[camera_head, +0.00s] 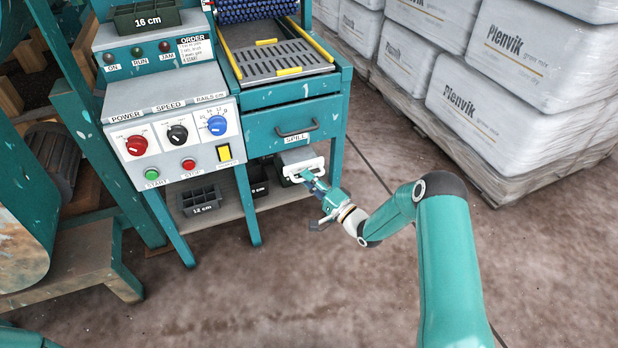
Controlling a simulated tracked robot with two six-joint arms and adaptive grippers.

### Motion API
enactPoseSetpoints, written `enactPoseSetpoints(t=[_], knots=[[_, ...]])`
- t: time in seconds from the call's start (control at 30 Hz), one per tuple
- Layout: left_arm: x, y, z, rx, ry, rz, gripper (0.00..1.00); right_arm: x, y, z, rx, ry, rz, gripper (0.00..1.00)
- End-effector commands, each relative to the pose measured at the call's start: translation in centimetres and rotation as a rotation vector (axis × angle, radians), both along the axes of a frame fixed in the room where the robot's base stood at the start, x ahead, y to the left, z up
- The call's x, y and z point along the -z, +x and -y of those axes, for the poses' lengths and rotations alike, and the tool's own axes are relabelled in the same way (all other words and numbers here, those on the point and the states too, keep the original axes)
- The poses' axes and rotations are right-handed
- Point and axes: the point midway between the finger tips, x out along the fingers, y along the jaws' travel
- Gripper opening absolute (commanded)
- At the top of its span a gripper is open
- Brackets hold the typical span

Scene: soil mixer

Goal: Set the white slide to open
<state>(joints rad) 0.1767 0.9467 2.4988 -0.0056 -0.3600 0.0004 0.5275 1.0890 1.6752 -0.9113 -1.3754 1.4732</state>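A white piece with a dark slot (301,164), which may be the white slide, sits under the drawer marked SPILL at the machine's lower right. My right gripper (312,180) reaches it from the lower right, with its fingertips at the white piece's front. The fingers overlap its edge in the picture, and I cannot tell whether they grip it or only stand before it. No open or closed marking on it is readable. My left gripper is not in view.
The control panel (178,137) has red, black and blue knobs, green and red buttons and a yellow switch (224,153). The spill drawer (296,127) has a dark handle. Dark trays (201,200) stand on the lower shelf. Wrapped bags (505,100) are stacked right. Front floor is free.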

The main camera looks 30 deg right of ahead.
Motion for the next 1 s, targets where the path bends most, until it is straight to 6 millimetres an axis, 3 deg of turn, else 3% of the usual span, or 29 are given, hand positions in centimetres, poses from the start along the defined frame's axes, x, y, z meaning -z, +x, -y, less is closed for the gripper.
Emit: enactPoseSetpoints(t=[0.07, 0.47, 0.67, 1.0], knots=[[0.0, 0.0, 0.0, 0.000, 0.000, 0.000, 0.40, 0.0, 0.1, 0.0, 0.001, 0.000, 0.001, 0.37], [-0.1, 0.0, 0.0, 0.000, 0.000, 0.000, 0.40, -0.2, -0.3, 0.3, 0.005, -0.001, 0.006, 0.37], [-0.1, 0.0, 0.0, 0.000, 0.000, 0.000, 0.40, 0.3, -2.8, 1.2, 0.007, 0.000, 0.004, 0.37], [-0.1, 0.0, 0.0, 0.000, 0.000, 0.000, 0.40, 1.5, -8.9, 3.2, 0.005, 0.001, 0.003, 0.37]])
